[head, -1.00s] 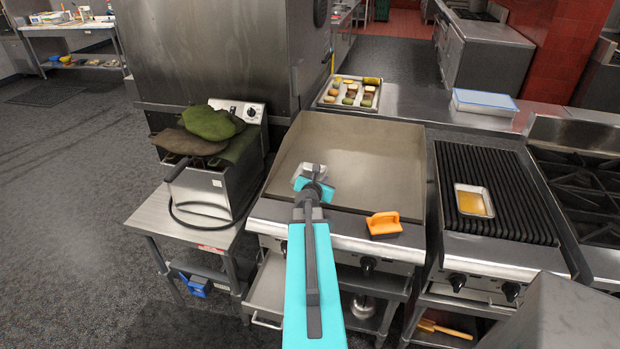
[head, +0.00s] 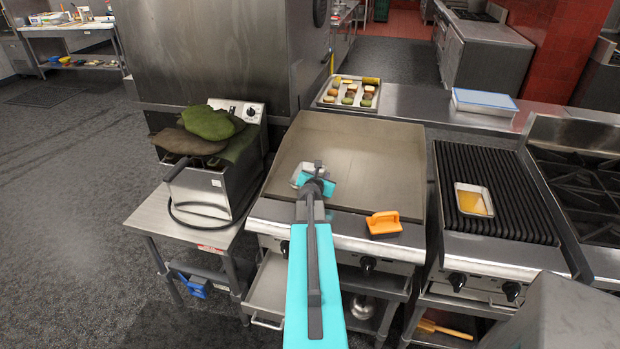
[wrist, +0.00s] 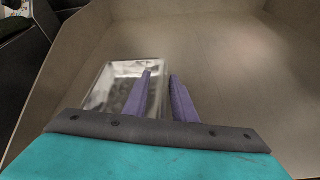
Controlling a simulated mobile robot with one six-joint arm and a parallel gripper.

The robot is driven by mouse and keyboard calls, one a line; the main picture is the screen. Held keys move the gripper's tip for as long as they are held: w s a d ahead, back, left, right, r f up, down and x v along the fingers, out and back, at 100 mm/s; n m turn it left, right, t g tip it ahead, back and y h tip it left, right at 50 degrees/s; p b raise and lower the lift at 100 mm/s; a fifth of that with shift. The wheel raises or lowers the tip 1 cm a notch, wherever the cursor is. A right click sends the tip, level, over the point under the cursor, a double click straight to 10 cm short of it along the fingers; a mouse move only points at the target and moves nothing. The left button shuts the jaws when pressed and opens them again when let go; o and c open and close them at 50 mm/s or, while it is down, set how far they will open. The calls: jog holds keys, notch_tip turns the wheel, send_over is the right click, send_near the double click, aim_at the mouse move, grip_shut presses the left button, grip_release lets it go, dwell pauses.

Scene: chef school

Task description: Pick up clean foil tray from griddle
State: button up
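The clean foil tray (head: 299,173) is a small shiny silver tray on the left part of the flat griddle (head: 372,160). My gripper hides part of it in the head view. In the wrist view the foil tray (wrist: 110,88) lies left of centre. My gripper (wrist: 160,76) has two purple fingers with a narrow gap between them. The left finger overlaps the tray's inside and the right finger is just outside its right side, so the right wall lines up with the gap. I cannot tell how far the fingertips are above the griddle.
Another foil tray with yellowish liquid (head: 474,200) sits on the ribbed grill to the right. A fryer with green cloths (head: 212,122) stands left. Raised griddle walls bound the back and sides.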

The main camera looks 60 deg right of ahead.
jog(key=shift+w+d+f, duration=0.1)
jog(key=shift+d+f, duration=0.05)
jog(key=shift+d, duration=0.2)
dwell(0.3)
grip_shut()
